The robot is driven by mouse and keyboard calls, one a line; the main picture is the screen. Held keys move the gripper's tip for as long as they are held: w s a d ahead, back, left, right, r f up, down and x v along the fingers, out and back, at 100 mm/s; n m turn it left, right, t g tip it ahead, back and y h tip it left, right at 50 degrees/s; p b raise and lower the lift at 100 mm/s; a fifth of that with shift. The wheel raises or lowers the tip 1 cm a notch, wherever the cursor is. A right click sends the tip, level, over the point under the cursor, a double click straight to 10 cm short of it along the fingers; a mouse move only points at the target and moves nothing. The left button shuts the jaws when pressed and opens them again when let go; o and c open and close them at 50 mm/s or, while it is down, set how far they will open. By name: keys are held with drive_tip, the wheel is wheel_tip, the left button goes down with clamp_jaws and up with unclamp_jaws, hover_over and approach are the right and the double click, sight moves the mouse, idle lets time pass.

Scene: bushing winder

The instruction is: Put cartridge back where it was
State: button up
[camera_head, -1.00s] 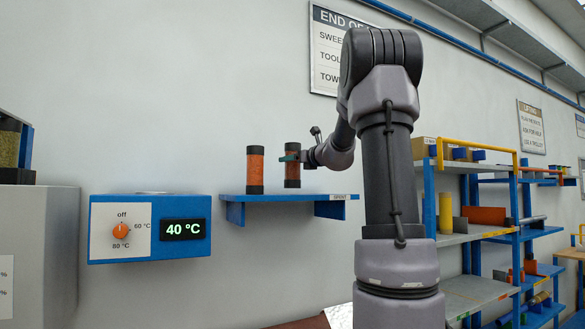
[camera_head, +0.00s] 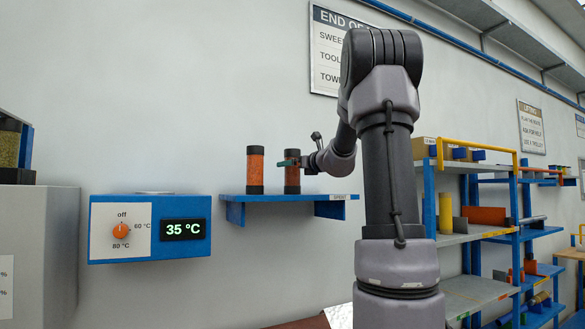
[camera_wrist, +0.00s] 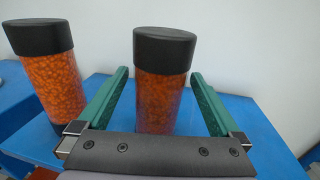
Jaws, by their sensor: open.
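Two orange cartridges with black caps stand upright on the blue wall shelf (camera_head: 272,197). The right cartridge (camera_head: 292,171) is at my gripper (camera_head: 288,163). In the wrist view, this cartridge (camera_wrist: 162,85) stands between the two green fingers of my gripper (camera_wrist: 157,100), with a gap visible on both sides, so the gripper is open around it. Its lower end is hidden behind the gripper body. The left cartridge (camera_head: 255,170) stands apart, outside the fingers; it also shows at the left of the wrist view (camera_wrist: 45,75).
A blue heater box (camera_head: 150,228) with an orange knob, set to off, and a display reading 35 °C is left of the shelf. A grey cabinet (camera_head: 35,250) stands far left. A blue rack (camera_head: 480,230) with assorted parts stands at right.

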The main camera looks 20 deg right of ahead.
drive_tip(key=s+d, duration=0.2)
drive_tip(key=s, duration=0.9)
drive_tip(key=s+a+f+n+g+y, duration=0.2)
drive_tip(key=s+a+f+n+g, duration=0.25)
drive_tip(key=a, duration=0.45)
drive_tip(key=s+a+f+n+g+y, duration=0.1)
drive_tip(key=s+a+f+n+g, duration=0.1)
drive_tip(key=s+a+f+n, duration=0.45)
drive_tip(key=s+a+f+n+g+h, duration=0.2)
drive_tip(key=s+f+n, duration=0.2)
drive_tip(key=s+n, duration=0.3)
drive_tip(key=s+a+f+n+g+h, duration=0.2)
drive_tip(key=s+n, duration=0.5)
drive_tip(key=n, duration=0.4)
wheel_tip(320, 180, down, 3)
drive_tip(key=shift+s+a+r+n, duration=0.15)
drive_tip(key=shift+s+a+n, duration=0.1)
drive_tip(key=shift+a+n, duration=0.2)
